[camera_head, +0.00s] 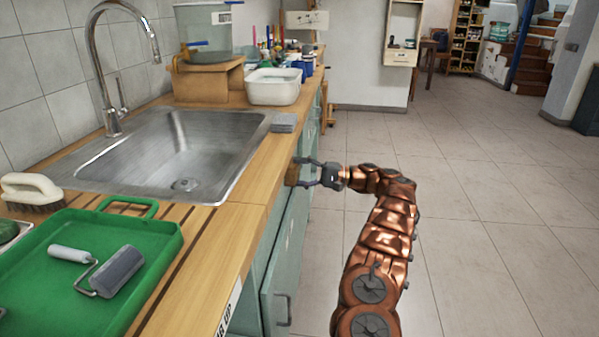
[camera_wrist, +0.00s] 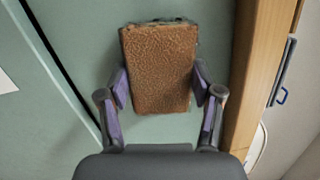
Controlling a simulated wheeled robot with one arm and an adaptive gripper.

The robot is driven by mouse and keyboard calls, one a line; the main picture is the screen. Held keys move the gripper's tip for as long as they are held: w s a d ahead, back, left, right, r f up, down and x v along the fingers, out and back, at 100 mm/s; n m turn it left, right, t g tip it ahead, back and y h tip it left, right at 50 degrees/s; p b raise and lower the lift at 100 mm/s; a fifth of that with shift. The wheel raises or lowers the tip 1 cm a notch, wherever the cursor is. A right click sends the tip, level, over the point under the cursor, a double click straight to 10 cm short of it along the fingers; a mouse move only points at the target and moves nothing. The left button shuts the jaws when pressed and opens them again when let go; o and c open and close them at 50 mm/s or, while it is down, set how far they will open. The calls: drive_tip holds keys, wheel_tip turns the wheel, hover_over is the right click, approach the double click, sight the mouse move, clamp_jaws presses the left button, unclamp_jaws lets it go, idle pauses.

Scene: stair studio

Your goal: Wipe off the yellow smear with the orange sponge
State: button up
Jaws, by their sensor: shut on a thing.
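The orange sponge (camera_wrist: 159,70) is a brownish-orange block with a rough face. In the wrist view it sits between the two fingers of my gripper (camera_wrist: 160,92), one finger pressed to each side. In the head view the sponge (camera_head: 292,173) shows small at the tips of my gripper (camera_head: 303,173), beside the front edge of the counter. Behind the sponge in the wrist view is the pale green cabinet front (camera_wrist: 90,45); I cannot tell whether they touch. I see no yellow smear in either view; the sponge and gripper hide part of the cabinet front.
The wooden counter (camera_head: 229,229) holds a steel sink (camera_head: 190,150), a green tray (camera_head: 165,243) with a paint roller (camera_head: 117,270), a brush (camera_head: 32,190) and a white basin (camera_head: 273,87). A cabinet door handle (camera_head: 284,310) sticks out below. The tiled floor right is clear.

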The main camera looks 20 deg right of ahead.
sight(297, 177)
drive_tip(key=shift+s+a+f+b, duration=0.15)
drive_tip(key=shift+s+b, duration=0.15)
drive_tip(key=shift+b, duration=0.25)
drive_tip(key=shift+s+a+b, duration=0.7)
drive_tip(key=shift+s+b, duration=0.25)
drive_tip(key=shift+b, duration=0.15)
drive_tip(key=s+a+b, duration=0.5)
drive_tip(key=s+b, duration=0.1)
drive_tip(key=s, duration=0.2)
drive_tip(key=shift+s+a, duration=0.15)
drive_tip(key=shift+a, duration=0.2)
drive_tip(key=shift+s+b, duration=0.1)
drive_tip(key=shift+b, duration=0.25)
drive_tip(key=shift+s+a+b, duration=0.3)
drive_tip(key=shift+s+a, duration=0.05)
drive_tip(key=shift+s, duration=0.25)
drive_tip(key=shift+s+a+b, duration=0.25)
drive_tip(key=shift+s+a, duration=0.1)
drive_tip(key=shift+s, duration=0.25)
drive_tip(key=shift+d, duration=0.1)
